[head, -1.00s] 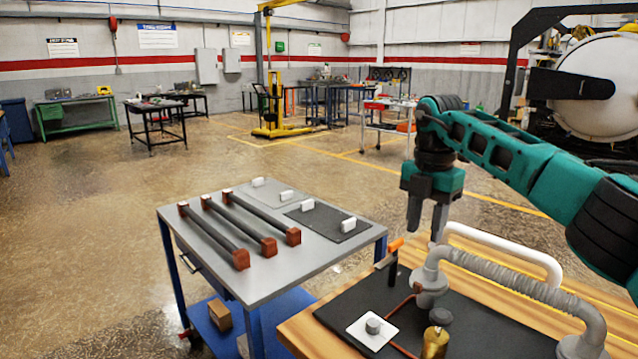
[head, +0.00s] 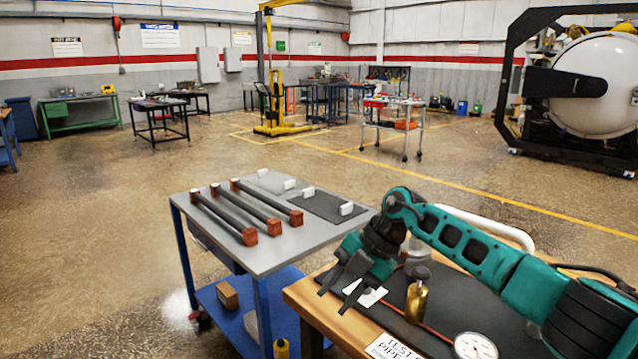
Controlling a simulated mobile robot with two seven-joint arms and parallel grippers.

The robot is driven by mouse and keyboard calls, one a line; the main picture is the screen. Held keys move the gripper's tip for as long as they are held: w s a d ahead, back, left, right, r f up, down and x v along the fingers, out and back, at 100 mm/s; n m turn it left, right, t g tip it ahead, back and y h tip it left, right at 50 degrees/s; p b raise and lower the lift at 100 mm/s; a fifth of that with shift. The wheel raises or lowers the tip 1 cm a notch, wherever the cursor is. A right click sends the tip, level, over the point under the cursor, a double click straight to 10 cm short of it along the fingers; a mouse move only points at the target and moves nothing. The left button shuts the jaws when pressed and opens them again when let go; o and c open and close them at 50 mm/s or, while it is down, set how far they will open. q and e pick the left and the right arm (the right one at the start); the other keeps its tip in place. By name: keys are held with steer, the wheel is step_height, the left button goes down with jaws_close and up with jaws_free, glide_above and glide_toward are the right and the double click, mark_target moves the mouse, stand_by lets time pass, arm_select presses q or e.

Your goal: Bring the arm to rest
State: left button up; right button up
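My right arm, teal and black, comes in from the right, low over the wooden workbench (head: 306,302). My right gripper (head: 336,298) hangs tilted over the bench's left part, beside a white square plate (head: 366,294). Its two dark fingers stand apart with nothing visible between them. I cannot tell whether the fingertips touch the bench. The arm hides much of the bench, including most of the grey and white piping. My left gripper is not in view.
A brass bottle (head: 417,298) and a round gauge (head: 475,346) stand close to the arm. A blue cart (head: 268,255) at left carries several dark bars with red-brown end blocks. The floor left of the cart is clear.

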steer(key=s+a+f+m+t+y, duration=0.2)
steer(key=s+a+m+t+y, duration=0.1)
steer(key=s+a+y, duration=0.7)
steer(key=s+d+f+m+t+h, duration=0.2)
steer(key=d+f+m+t+h, duration=0.65)
steer(key=m+t, duration=0.75)
steer(key=s+d+f+m+g+h, duration=0.6)
steer(key=s+d+f, duration=0.6)
steer(key=s+d, duration=0.3)
steer(key=m+g, duration=0.1)
steer(key=m, duration=0.1)
steer(key=shift+d+f+m, duration=0.2)
steer(key=shift+d+m, duration=0.1)
steer(key=shift+d, duration=0.05)
